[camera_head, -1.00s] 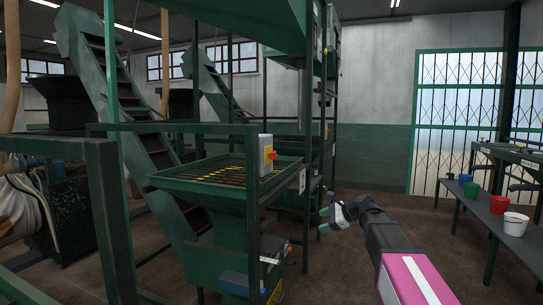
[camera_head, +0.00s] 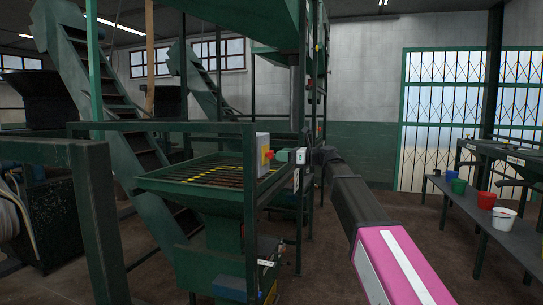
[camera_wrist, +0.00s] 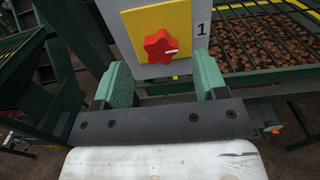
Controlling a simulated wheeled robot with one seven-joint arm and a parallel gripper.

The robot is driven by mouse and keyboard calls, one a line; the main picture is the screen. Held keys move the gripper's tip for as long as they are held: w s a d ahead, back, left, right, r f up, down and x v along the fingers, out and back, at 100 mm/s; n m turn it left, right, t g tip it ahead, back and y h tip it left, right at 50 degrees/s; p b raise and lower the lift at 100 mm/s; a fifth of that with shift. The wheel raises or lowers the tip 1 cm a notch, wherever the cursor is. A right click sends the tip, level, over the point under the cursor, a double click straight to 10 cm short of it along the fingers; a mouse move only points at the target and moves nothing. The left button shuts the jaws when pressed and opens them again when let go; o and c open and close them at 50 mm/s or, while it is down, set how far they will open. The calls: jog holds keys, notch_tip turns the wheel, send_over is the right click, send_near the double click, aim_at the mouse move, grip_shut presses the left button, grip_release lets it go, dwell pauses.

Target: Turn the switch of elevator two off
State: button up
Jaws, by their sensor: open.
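A grey switch box (camera_head: 262,143) stands at the near right corner of the grated hopper. In the wrist view, the box (camera_wrist: 202,47) bears the number 1. Its yellow plate (camera_wrist: 135,25) carries a red star-shaped knob (camera_wrist: 158,45) with a white mark pointing right. My gripper (camera_head: 284,156) is level with the knob, just to the right of the box. In the wrist view, the green fingers of my gripper (camera_wrist: 164,80) are spread apart below the knob, one on each side, with nothing between them. I see no label reading two.
The green hopper (camera_head: 160,186) with its dark grate lies left of my gripper, and a green post (camera_head: 249,205) stands in front. A bench (camera_head: 470,205) with several buckets is at the right. The brown floor between is clear.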

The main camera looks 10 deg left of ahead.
aim_at(273, 154)
jog(key=shift+w+a, duration=0.2)
jog(key=shift+a, duration=2.4)
jog(key=c, duration=0.9)
